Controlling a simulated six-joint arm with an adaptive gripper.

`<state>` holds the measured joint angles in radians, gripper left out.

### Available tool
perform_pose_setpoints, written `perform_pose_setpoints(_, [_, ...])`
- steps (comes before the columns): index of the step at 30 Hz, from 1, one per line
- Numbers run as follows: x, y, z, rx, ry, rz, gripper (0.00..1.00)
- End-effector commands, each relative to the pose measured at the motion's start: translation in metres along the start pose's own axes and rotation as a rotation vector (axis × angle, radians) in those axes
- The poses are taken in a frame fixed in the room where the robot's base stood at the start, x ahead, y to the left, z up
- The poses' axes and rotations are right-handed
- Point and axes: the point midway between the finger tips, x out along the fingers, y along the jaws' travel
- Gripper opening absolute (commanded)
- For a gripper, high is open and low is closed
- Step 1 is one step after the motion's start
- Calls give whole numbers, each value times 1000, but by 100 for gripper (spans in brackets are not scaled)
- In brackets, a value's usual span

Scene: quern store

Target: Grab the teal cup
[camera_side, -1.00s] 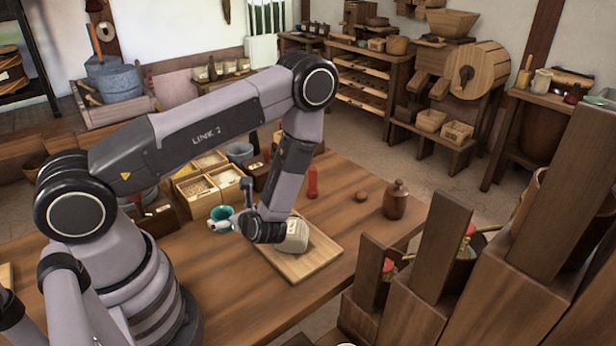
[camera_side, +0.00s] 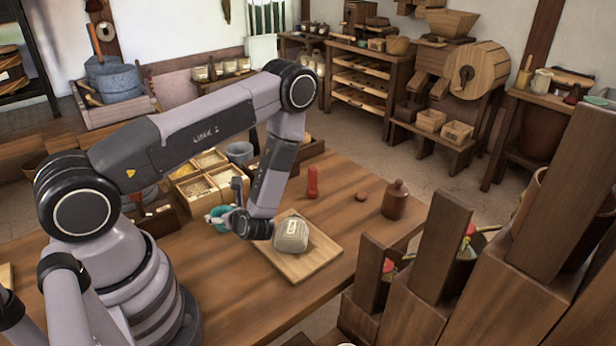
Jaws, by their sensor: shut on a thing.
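The teal cup (camera_side: 217,213) stands on the wooden table, in front of the divided wooden boxes and left of the cutting board. My gripper (camera_side: 226,218) is at the cup's right side and is shut on it. The fingers and part of the cup hide each other, so the exact hold is hard to see. I cannot tell whether the cup touches the table.
A wrapped grey bundle (camera_side: 291,234) lies on the cutting board (camera_side: 308,262), close to the right of my wrist. A red bottle (camera_side: 312,182), a brown jar (camera_side: 396,200) and divided wooden boxes (camera_side: 199,187) stand farther back.

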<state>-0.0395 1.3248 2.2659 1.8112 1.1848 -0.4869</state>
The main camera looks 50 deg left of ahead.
Motion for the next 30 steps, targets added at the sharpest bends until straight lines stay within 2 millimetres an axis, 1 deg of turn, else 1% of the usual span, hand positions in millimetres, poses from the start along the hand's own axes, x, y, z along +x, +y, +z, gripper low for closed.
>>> perform_pose_setpoints(1, [0,0,0,0,0,0,34])
perform_pose_setpoints(3, [0,0,0,0,0,0,25])
perform_pose_setpoints(10, [0,0,1,0,0,0,25])
perform_pose_setpoints(14, [-4,0,7,-1,0,0,25])
perform_pose_setpoints(17, [-9,-1,19,-3,0,-1,25])
perform_pose_setpoints(24, [-31,-1,64,-5,-1,-2,25])
perform_pose_setpoints(27, [-37,-1,77,-4,0,-2,25])
perform_pose_setpoints(30, [-42,-5,84,6,0,-19,25])
